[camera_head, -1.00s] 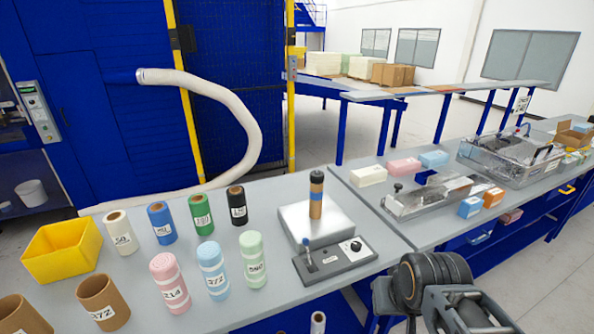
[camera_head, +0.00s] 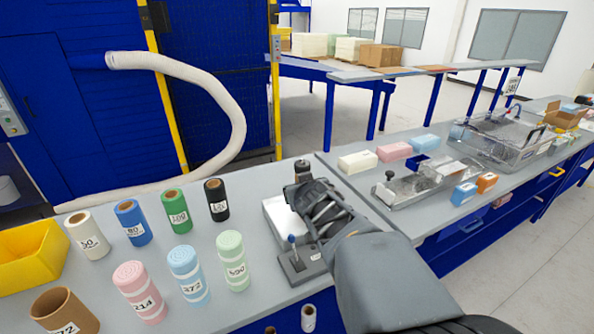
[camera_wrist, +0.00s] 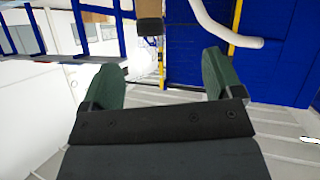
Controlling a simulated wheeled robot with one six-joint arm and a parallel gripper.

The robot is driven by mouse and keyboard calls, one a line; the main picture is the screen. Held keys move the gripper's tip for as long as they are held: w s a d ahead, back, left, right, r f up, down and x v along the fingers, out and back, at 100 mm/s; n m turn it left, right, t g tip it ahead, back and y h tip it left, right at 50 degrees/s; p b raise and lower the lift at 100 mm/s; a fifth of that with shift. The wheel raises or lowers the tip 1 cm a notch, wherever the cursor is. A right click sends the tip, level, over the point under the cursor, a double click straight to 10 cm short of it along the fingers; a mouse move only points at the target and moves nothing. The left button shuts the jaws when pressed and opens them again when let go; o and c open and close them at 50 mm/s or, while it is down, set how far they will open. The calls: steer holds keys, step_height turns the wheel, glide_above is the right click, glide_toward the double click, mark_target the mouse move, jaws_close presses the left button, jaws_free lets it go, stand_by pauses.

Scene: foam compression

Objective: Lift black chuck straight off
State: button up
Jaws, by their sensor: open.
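The black chuck (camera_head: 302,169) shows in the head view as a dark cap standing over the pale test plate (camera_head: 274,212). My gripper (camera_head: 316,203) is in front of it and hides the tube below. In the wrist view, which appears upside down, the chuck (camera_wrist: 150,26) is a small dark block on a tan tube (camera_wrist: 148,8). It lies beyond the gap between the two green fingers of my gripper (camera_wrist: 160,78). The fingers are wide apart with nothing between them, and the chuck looks clear of both.
A grey control box (camera_head: 300,264) with a blue-topped lever sits in front of the plate. Several labelled rolls, including a black roll (camera_head: 216,200), stand to the left near a yellow bin (camera_head: 30,250). Foam blocks and a clear-covered fixture (camera_head: 425,182) are on the right.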

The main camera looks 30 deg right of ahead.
mark_target(306, 167)
steer(key=w+d+f+n+t+y+b, duration=0.1)
steer(key=d+n+t+y, duration=0.15)
steer(key=d+t, duration=0.35)
steer(key=shift+m+g+y, duration=0.35)
steer(key=shift+g+y, duration=0.1)
steer(key=shift+g, duration=0.25)
steer(key=x, duration=0.5)
steer(key=d+x, duration=0.1)
steer(key=x, duration=0.2)
steer(key=shift+w+d, duration=0.15)
steer(key=shift+w, duration=0.05)
steer(key=shift+p+x, duration=0.6)
steer(key=shift+x, duration=2)
steer(key=shift+d, duration=0.1)
steer(key=c, duration=1)
